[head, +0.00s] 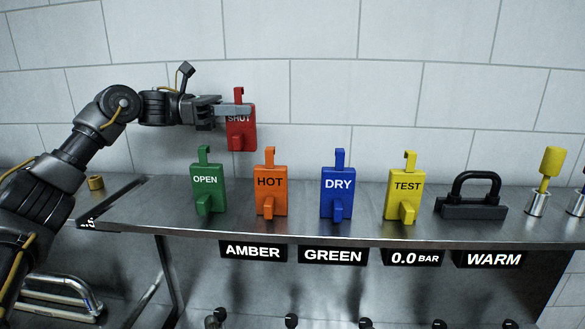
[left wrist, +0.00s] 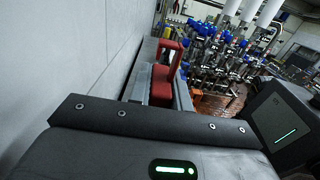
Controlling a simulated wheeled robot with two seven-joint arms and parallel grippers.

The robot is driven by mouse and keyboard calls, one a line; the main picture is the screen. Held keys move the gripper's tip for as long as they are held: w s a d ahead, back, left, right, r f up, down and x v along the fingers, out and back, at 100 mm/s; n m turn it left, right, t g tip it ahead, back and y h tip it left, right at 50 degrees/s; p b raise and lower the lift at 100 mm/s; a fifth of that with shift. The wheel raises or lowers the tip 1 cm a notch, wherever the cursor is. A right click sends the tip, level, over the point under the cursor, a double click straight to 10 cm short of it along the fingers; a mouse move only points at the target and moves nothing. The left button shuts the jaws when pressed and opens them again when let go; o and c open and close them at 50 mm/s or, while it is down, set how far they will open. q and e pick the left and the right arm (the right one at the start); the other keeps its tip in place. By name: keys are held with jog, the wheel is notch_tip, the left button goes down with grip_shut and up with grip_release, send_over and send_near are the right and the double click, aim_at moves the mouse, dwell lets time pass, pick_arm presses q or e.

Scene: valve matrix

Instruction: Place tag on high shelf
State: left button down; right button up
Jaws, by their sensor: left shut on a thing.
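My left gripper (head: 228,110) is shut on the red SHUT tag (head: 241,135). It holds the tag upright in the air, above and behind the gap between the green and orange tags in the head view. The red tag also shows between the fingers in the left wrist view (left wrist: 164,82). The steel shelf (head: 300,224) carries a green OPEN tag (head: 205,190), an orange HOT tag (head: 270,190), a blue DRY tag (head: 337,192) and a yellow TEST tag (head: 404,192) in a row. My right gripper is not in view.
A black handled block (head: 474,210) and a yellow-topped tool in a metal cup (head: 538,204) stand right of the tags. A small brass cylinder (head: 95,183) is at the left. Black label plates (head: 253,252) line the shelf's front edge. A tiled wall stands behind.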

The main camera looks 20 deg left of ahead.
aim_at(229, 150)
pick_arm(q)
notch_tip(229, 150, down, 5)
jog(key=shift+s+r+p, duration=0.1)
jog(key=shift+p, duration=0.9)
jog(key=shift+f, duration=0.4)
notch_tip(229, 150, down, 3)
jog(key=shift+f+p, duration=0.2)
jog(key=shift+p, duration=0.95)
jog(key=shift+f, duration=0.3)
jog(key=shift+a, duration=0.1)
